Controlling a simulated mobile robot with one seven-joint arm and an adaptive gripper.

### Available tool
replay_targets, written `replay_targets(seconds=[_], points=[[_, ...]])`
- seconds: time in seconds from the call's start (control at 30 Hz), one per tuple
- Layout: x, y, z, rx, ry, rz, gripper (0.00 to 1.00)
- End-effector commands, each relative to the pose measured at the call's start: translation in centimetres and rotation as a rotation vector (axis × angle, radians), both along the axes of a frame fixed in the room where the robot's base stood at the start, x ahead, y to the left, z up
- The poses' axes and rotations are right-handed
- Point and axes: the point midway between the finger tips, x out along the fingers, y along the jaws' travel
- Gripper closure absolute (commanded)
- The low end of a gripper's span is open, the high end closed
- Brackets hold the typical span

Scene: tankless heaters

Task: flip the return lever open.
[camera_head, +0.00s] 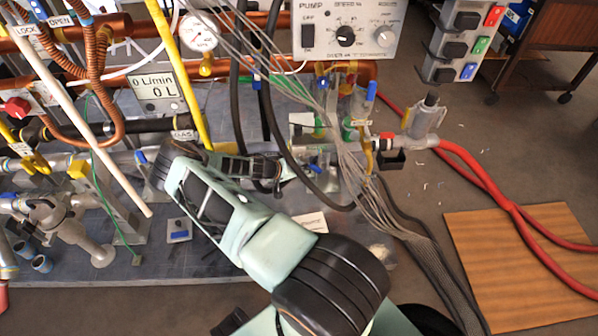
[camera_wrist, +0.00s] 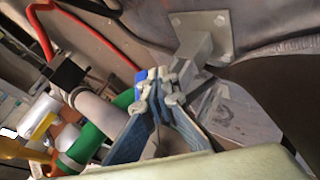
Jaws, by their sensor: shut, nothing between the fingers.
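My gripper (camera_wrist: 158,84) is shut, with its fingertips together and nothing visible between them. In the wrist view a small blue piece (camera_wrist: 140,80) shows right beside the fingertips; it may be a lever handle, and the fingers partly hide it. I cannot tell whether they touch. In the head view my gripper (camera_head: 283,170) is low among the pipes, left of a small blue handle (camera_head: 313,167). I cannot read a label that marks the return lever, and its valve is largely hidden by cables and pipes.
A green pipe (camera_wrist: 93,132) runs left of the fingers. A metal post with a plate (camera_wrist: 207,28) stands beyond them. Grey cables (camera_head: 372,190) and a black hose (camera_head: 272,120) hang close to my gripper. Red hoses (camera_head: 478,172) run right, past a wooden board (camera_head: 510,255).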

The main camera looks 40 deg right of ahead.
Motion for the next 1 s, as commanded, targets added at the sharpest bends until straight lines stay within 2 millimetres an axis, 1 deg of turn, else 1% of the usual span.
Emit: replay_targets(seconds=[0.03, 0.3, 1.0], points=[[-0.3, -0.4, 0.1, -0.004, 0.000, -0.002, 1.00], [-0.8, -1.1, 0.6, -0.003, 0.002, -0.002, 1.00], [-1.8, -2.6, 2.1, -0.004, 0.001, -0.003, 1.00]])
